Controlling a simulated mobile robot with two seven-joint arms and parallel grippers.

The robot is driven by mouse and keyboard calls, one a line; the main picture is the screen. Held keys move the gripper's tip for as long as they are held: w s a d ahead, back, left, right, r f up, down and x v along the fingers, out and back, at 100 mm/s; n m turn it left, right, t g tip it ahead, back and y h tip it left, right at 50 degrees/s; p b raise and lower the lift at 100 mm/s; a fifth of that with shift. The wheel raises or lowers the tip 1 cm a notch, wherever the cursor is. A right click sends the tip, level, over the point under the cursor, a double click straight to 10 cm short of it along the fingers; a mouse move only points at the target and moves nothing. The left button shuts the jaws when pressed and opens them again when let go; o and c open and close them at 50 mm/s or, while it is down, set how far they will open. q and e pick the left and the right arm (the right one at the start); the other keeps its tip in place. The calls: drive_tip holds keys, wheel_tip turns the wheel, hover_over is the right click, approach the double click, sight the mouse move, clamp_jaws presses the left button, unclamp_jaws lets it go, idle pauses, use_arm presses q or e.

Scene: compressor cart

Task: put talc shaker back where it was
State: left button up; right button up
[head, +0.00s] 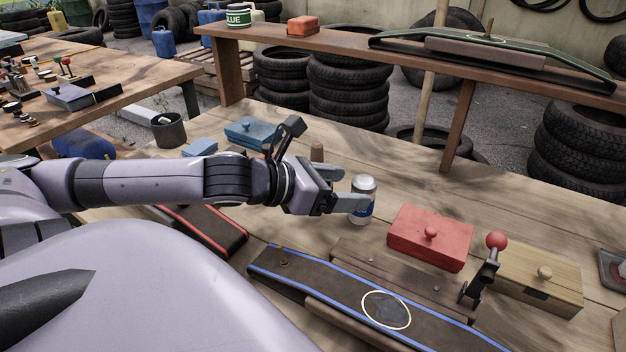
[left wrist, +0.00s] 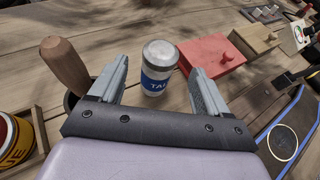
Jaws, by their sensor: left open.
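The talc shaker (head: 363,199) is a small white can with a blue band and a grey-white top. It stands upright on the wooden workbench, left of the red box. In the left wrist view the shaker (left wrist: 158,68) shows part of its label, "TA". My left gripper (head: 345,188) is open, and its fingers point toward the shaker. In the left wrist view the shaker appears just past and between the two fingertips (left wrist: 160,72). I cannot tell whether either finger touches it. My right gripper is not in view.
A red lidded box (head: 430,238) and a wooden box (head: 540,280) stand to the right. A blue-edged belt (head: 340,295) lies in front. A wooden handle (left wrist: 66,65) stands near the left finger. A raised shelf (head: 350,45) runs behind. Bare bench lies behind the shaker.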

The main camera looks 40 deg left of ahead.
use_arm(q)
drive_tip(key=p+v, duration=0.4)
drive_tip(key=v, duration=0.1)
drive_tip(key=shift+s+a+r+p, duration=0.1)
drive_tip(key=shift+s+r+p, duration=0.05)
drive_tip(key=shift+p, duration=0.2)
idle(0.3)
idle(0.6)
